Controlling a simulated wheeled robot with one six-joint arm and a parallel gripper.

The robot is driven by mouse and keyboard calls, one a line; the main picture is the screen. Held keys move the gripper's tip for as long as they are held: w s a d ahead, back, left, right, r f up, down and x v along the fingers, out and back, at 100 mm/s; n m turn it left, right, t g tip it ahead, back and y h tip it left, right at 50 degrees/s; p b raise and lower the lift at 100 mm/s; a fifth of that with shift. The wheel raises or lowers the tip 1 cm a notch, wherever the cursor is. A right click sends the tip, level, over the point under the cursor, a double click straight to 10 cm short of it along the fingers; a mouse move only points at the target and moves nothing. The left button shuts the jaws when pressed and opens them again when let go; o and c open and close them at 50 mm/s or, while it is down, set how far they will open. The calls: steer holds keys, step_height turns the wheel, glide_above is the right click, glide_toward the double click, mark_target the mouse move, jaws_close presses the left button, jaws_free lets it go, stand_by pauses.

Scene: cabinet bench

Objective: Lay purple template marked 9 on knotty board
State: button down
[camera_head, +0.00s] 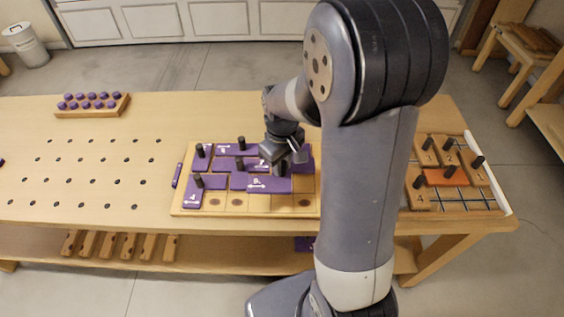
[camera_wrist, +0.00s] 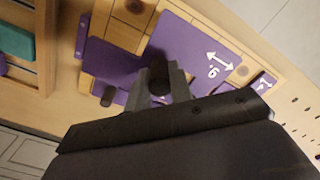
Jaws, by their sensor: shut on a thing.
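The purple template marked 9 (camera_head: 269,184) is over the near middle of the knotty board (camera_head: 261,211); its printed number and arrow also show in the wrist view (camera_wrist: 190,42). My gripper (camera_head: 283,162) is at its far right end, with its fingers (camera_wrist: 162,82) shut around a black knob (camera_wrist: 159,72) that appears to belong to this template. The template looks level. I cannot tell whether it touches the board or hangs slightly above it. My gripper and arm hide the board's right part in the head view.
Other purple templates with black knobs, including one marked 4 (camera_head: 192,197), cover the board's left and far parts. Bare knotted wood shows along its near edge. A small purple strip (camera_head: 177,175) stands left of it. An orange piece (camera_head: 446,177) lies in the right tray (camera_head: 483,204).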

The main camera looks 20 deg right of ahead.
mark_target(282, 179)
steer(key=shift+f+b, duration=2.4)
steer(key=shift+f, duration=0.95)
steer(key=shift+f+b, duration=0.4)
steer(key=shift+f, duration=0.05)
steer(key=shift+f+b, duration=0.3)
steer(key=shift+f, duration=0.1)
steer(key=shift+f, duration=0.2)
steer(key=c, duration=0.8)
jaws_free()
steer(key=shift+r, duration=0.1)
